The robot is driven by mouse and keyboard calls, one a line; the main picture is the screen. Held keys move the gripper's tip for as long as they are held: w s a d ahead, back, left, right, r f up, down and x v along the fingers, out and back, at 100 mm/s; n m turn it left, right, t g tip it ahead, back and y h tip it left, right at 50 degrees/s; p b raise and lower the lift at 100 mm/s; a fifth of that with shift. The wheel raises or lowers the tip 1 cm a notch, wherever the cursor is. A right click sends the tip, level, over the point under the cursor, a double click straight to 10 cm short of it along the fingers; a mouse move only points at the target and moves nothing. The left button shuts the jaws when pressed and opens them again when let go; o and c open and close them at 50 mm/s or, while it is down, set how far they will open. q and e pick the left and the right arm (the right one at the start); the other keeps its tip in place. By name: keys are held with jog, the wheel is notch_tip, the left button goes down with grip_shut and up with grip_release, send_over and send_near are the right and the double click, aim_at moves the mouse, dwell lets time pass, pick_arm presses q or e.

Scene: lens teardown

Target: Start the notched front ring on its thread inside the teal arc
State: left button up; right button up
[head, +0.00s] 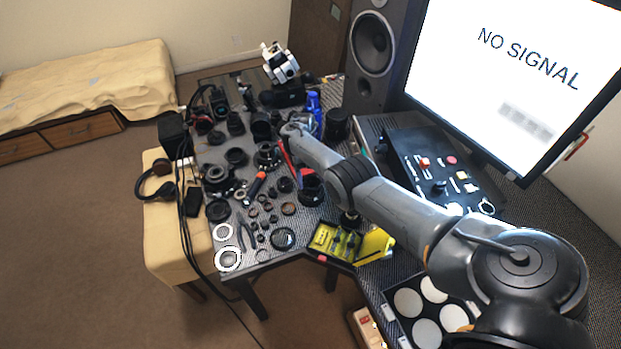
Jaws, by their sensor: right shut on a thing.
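My right arm reaches from the lower right across the table. Its wrist ends above the cluttered lens parts. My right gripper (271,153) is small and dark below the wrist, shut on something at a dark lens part. The held piece is too small to make out, so I cannot tell whether it is the notched front ring. No teal arc can be made out, and no thread can be seen. My left gripper is not in view.
Dark lens barrels and rings crowd the table around the gripper. Two white rings (228,259) lie at the near left corner. A yellow tool case (334,241), blue bottle (313,104), black control box (436,172) and speaker (374,45) stand nearby. The monitor (509,75) is at right.

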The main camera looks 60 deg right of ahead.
dwell(0.4)
jog(key=shift+f+b, duration=0.35)
jog(key=shift+b, duration=0.05)
dwell(0.5)
jog(key=o, duration=1.1)
